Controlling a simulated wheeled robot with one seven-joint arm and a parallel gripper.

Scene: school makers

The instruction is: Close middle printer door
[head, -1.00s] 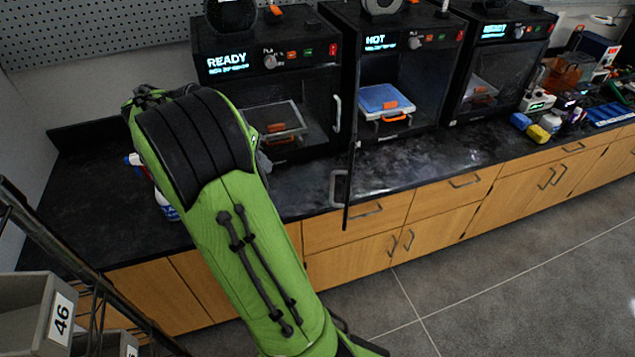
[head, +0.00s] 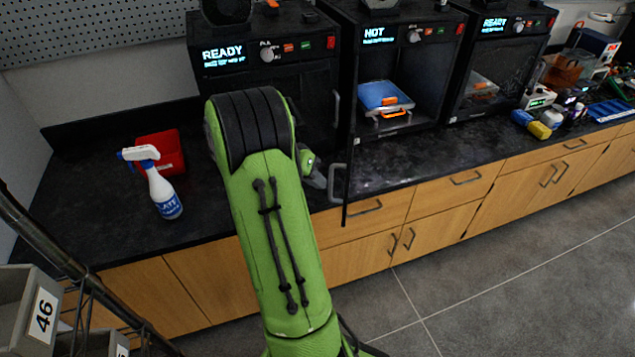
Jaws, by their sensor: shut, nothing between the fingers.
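The middle printer (head: 433,75) has a lit "HOT" display, and its front is open, showing a blue plate (head: 384,96) inside. Its door (head: 347,190) is swung out toward me and seen almost edge-on, with a grey handle (head: 337,184) on its left side. My green arm reaches over the counter in front of the left printer. My gripper (head: 318,180) is partly hidden behind the arm. It is shut and empty, just left of the door's handle; I cannot tell whether it touches the door.
The left printer (head: 265,80) and the right printer (head: 497,75) have shut doors. A spray bottle (head: 160,185) and a red box (head: 168,150) stand on the counter's left part. Yellow and blue objects (head: 540,130) lie at right. The counter before the middle printer is clear.

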